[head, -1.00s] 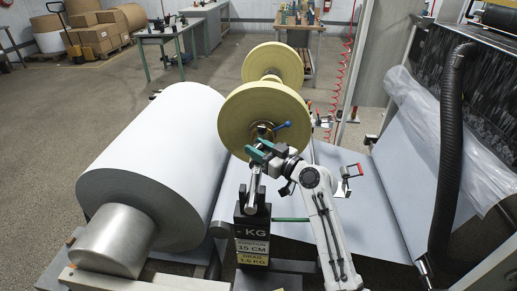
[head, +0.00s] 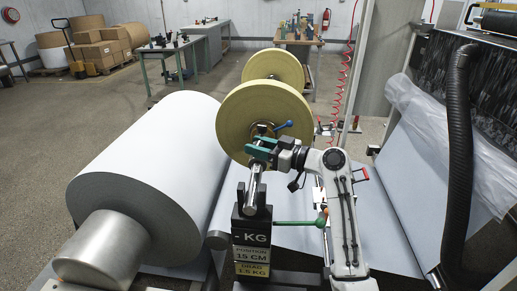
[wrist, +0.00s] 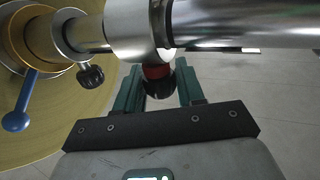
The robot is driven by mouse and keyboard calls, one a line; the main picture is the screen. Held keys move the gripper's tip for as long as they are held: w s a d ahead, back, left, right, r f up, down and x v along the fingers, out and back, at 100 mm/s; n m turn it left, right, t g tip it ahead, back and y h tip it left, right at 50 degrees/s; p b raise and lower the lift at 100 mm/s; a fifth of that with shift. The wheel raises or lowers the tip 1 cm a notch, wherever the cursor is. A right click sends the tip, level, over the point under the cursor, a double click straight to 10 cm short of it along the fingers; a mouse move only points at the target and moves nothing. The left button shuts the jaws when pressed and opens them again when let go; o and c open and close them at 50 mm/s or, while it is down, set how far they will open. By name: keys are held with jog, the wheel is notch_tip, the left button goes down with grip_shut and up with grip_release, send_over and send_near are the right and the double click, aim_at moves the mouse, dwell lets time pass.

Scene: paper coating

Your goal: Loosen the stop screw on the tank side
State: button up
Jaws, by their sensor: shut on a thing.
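A steel shaft (wrist: 245,22) carries a pale ring collar (wrist: 138,28) with a dark screw knob (wrist: 158,88) below it, marked by a red band. My gripper (wrist: 160,88) has its two teal fingers closed around this knob. In the head view my gripper (head: 262,150) is at the shaft in front of the yellow tape roll (head: 235,118); the knob itself is hidden there. A second collar with a black knurled knob (wrist: 90,75) sits to the left, nearer the roll, and nothing touches it.
A blue-tipped lever (head: 284,125) sticks out beside the roll core. A black stand with a KG label (head: 251,240) holds the shaft's near end. A large white paper roll (head: 150,170) is left; a black hose (head: 458,150) hangs right.

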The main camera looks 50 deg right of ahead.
jog(key=o, duration=0.9)
jog(key=b+v, duration=0.1)
jog(key=v, duration=0.9)
jog(key=shift+s, duration=0.35)
jog(key=shift+f, duration=0.1)
